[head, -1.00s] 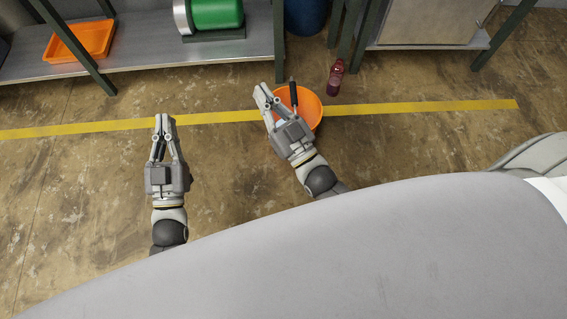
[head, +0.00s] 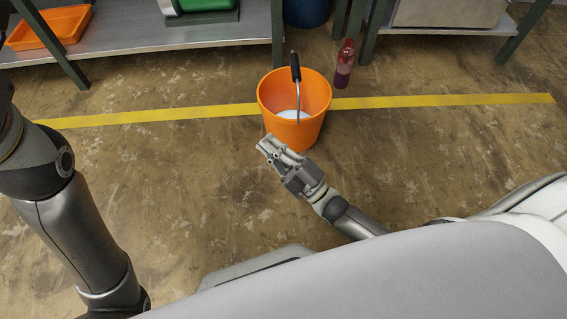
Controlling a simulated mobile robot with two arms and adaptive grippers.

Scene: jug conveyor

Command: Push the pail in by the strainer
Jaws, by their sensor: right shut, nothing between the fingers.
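An orange pail (head: 275,98) stands upright on the floor, on the yellow line. A tool with a black handle (head: 295,66) and a thin metal shaft leans up out of it, apparently the strainer; its lower end is unclear. Something whitish lies inside the pail at the bottom. My right gripper (head: 267,147) is shut and empty, just in front of the pail's near side; I cannot tell if it touches. My left arm comes in at the left edge, but its gripper is out of the picture.

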